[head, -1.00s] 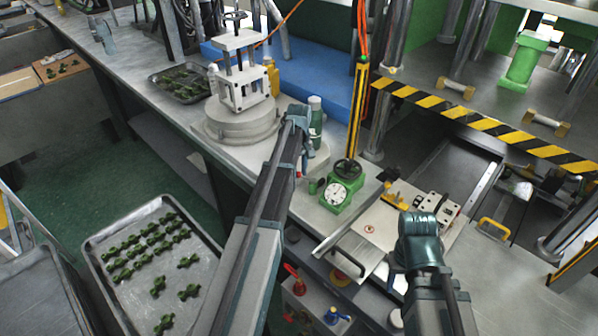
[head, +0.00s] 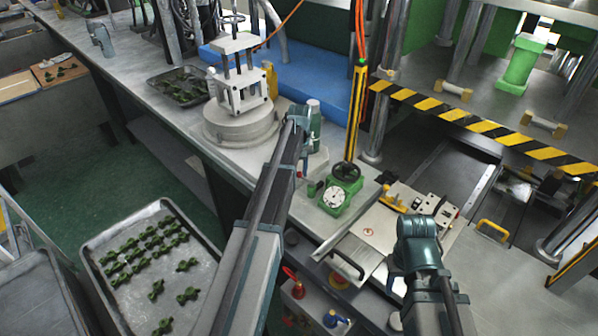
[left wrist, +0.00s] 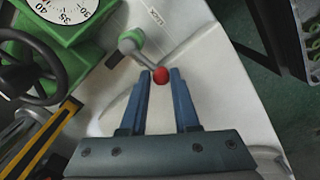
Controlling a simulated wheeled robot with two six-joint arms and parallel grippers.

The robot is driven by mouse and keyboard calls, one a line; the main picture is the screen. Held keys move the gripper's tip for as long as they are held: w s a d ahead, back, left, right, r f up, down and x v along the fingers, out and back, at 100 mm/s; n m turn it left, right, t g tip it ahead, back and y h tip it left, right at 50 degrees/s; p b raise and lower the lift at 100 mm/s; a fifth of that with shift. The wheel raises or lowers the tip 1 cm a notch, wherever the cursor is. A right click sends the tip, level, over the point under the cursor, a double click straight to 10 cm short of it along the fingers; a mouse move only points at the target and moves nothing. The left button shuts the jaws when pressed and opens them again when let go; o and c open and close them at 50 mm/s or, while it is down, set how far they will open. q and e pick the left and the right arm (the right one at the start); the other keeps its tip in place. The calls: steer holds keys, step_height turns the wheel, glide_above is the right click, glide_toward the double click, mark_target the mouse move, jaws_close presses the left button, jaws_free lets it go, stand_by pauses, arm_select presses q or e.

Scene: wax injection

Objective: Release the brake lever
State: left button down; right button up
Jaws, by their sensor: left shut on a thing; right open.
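The brake lever (left wrist: 143,57) shows in the left wrist view as a thin metal rod with a green-ringed grey hub and a red ball knob (left wrist: 161,76). My left gripper (left wrist: 162,74) is shut on the red knob, with one blue fingertip on each side of it.
The green dial gauge (head: 333,198) with a black handwheel (head: 346,171) stands close to the lever. A tray of green parts (head: 205,240) is at lower left.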

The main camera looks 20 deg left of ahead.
arm_select(q)
steer(key=shift+s, duration=0.1)
steer(key=c, duration=0.7)
jaws_free()
step_height(320, 180, up, 14)
steer(key=p, duration=1.4)
steer(key=shift+f, duration=0.15)
steer(key=s+d+f+m+b, duration=0.2)
steer(key=s+d+m, duration=0.1)
steer(key=s+d, duration=0.6)
steer(key=s+d+f+m+b, duration=0.3)
steer(key=s+d+m, duration=0.1)
steer(key=s+d, duration=0.5)
steer(key=s+d+f+m+y+b, duration=0.1)
steer(key=s+d+f+m+b, duration=0.2)
steer(key=s+d, duration=0.7)
steer(key=shift+s+m, duration=0.4)
steer(key=shift+s, duration=0.1)
